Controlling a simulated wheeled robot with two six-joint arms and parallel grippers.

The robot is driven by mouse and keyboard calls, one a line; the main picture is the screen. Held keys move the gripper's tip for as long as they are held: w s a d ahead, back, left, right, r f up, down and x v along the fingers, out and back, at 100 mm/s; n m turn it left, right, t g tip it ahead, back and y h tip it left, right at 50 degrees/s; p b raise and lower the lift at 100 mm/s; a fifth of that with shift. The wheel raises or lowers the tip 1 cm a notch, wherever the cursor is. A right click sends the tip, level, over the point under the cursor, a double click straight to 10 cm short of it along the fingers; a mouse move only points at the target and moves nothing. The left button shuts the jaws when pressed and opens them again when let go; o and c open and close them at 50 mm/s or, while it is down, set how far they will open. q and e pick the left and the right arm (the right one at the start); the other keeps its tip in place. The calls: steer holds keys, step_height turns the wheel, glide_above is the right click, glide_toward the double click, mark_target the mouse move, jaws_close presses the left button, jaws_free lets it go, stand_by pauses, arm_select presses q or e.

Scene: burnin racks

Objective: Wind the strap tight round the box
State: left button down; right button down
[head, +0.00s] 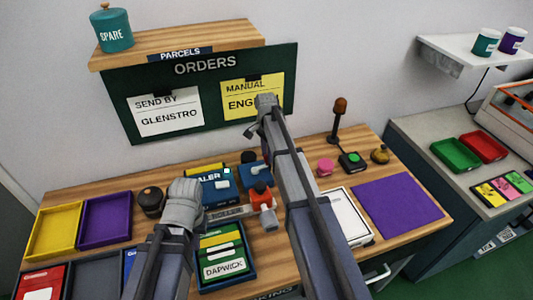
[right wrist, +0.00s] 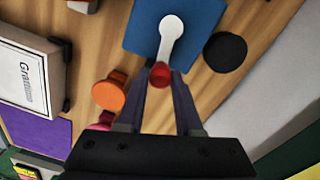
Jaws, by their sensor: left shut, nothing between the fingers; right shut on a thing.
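My right gripper (right wrist: 160,75) is shut on the red knob (right wrist: 160,70) at the end of a white crank arm. The crank arm (right wrist: 171,35) sits on a blue plate (right wrist: 203,18). In the head view a blue device (head: 249,174) stands at the table's back, partly hidden by my right arm, which also hides the fingers there. A white-topped box (head: 347,217) lies right of my arm; its edge also shows in the right wrist view (right wrist: 28,75). I cannot make out a strap around it. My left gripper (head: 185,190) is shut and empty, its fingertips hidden.
Near the right gripper are an orange knob (right wrist: 110,95) and a black disc (right wrist: 225,52). A purple mat (head: 400,205) lies right of the white-topped box. A yellow tray (head: 57,230) and a purple tray (head: 105,219) lie at left. A lamp post (head: 335,128) stands behind.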

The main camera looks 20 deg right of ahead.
stand_by(0.5)
steer(key=c, duration=0.6)
jaws_free()
arm_select(q)
steer(key=shift+r, duration=0.15)
arm_select(e)
steer(key=shift+r, duration=0.1)
step_height(320, 180, up, 8)
steer(key=p, duration=0.8)
steer(key=shift+w+a, duration=0.1)
arm_select(q)
step_height(320, 180, up, 8)
steer(key=shift+f, duration=0.25)
arm_select(e)
steer(key=shift+f, duration=0.2)
